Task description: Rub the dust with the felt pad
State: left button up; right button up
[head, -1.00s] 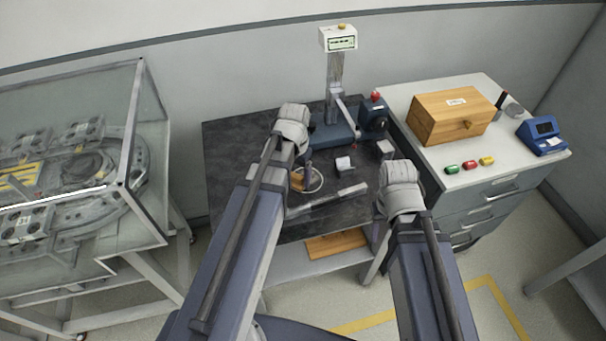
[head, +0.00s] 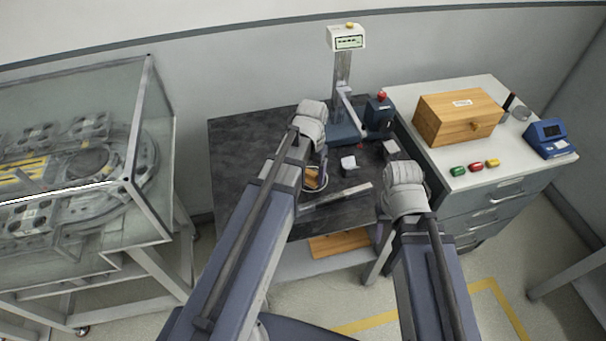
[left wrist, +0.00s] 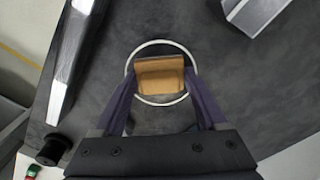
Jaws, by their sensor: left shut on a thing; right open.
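The felt pad (left wrist: 160,78) is a tan-orange block. My left gripper (left wrist: 160,88) is shut on it, with one dark finger on each side. The pad also shows under the left wrist in the head view (head: 311,181). In the left wrist view the pad lies inside the outline of a thin white ring (left wrist: 135,62) on the dark tabletop (left wrist: 205,95). I cannot make out dust, nor whether the pad touches the top. My right gripper (head: 402,182) is over the right front of the dark table, its fingers mostly hidden by its wrist.
A stand with a display (head: 346,40) is at the back of the dark table. A small pale-topped block (head: 348,164) and a long metal bar (head: 337,195) lie near the pad. A white-topped cabinet with a wooden box (head: 458,117) stands right, a glass case (head: 80,140) left.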

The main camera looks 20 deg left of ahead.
pick_arm(q)
jog(key=shift+w+d, duration=0.2)
jog(key=shift+d, duration=0.1)
jog(key=shift+w+d, duration=0.6)
jog(key=shift+d, duration=0.25)
jog(key=shift+w+d, duration=0.6)
jog(key=shift+d, duration=0.2)
jog(key=shift+r, duration=0.1)
notch_tip(320, 180, up, 6)
jog(key=p, duration=0.6)
notch_tip(320, 180, up, 3)
jog(key=p, duration=0.3)
